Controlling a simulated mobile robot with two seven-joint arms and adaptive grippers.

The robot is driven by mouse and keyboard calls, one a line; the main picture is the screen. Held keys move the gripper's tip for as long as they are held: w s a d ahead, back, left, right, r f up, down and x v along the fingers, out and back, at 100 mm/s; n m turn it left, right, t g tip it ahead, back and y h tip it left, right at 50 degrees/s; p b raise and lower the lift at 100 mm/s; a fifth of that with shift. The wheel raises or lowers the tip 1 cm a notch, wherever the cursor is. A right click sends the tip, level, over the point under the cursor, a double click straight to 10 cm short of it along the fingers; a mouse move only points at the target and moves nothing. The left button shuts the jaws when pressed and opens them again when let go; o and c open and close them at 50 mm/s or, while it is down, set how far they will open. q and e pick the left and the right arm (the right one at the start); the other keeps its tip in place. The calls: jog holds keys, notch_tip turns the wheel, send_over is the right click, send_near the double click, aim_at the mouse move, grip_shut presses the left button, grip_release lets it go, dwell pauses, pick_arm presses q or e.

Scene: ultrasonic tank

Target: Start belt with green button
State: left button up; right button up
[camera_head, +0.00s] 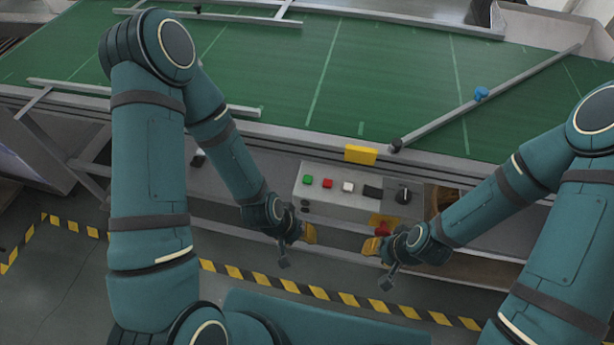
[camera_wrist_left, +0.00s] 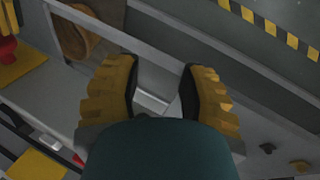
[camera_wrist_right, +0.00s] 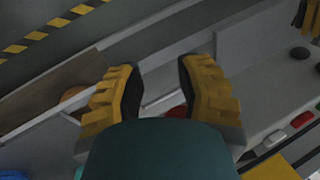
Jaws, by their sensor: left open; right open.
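The green button (camera_head: 308,180) sits at the left end of the row on the grey control box (camera_head: 318,204), below the belt's near edge. The green belt (camera_head: 400,85) lies behind the box. My left gripper (camera_head: 306,235) is below the box's left part, apart from the green button. Its yellow fingers (camera_wrist_left: 160,95) stand apart and empty in the left wrist view. My right gripper (camera_head: 374,246) is at the box's lower right, near the red mushroom button (camera_head: 382,226). Its fingers (camera_wrist_right: 160,92) are also apart and empty in the right wrist view.
A red button (camera_head: 327,183), a white button (camera_head: 348,187), a dark switch (camera_head: 372,192) and a black knob (camera_head: 403,195) follow to the right of the green one. A yellow block (camera_head: 360,154) projects above the box. Striped floor tape (camera_head: 235,271) runs below.

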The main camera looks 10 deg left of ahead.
pick_arm(q)
grip_shut()
dwell(1.0)
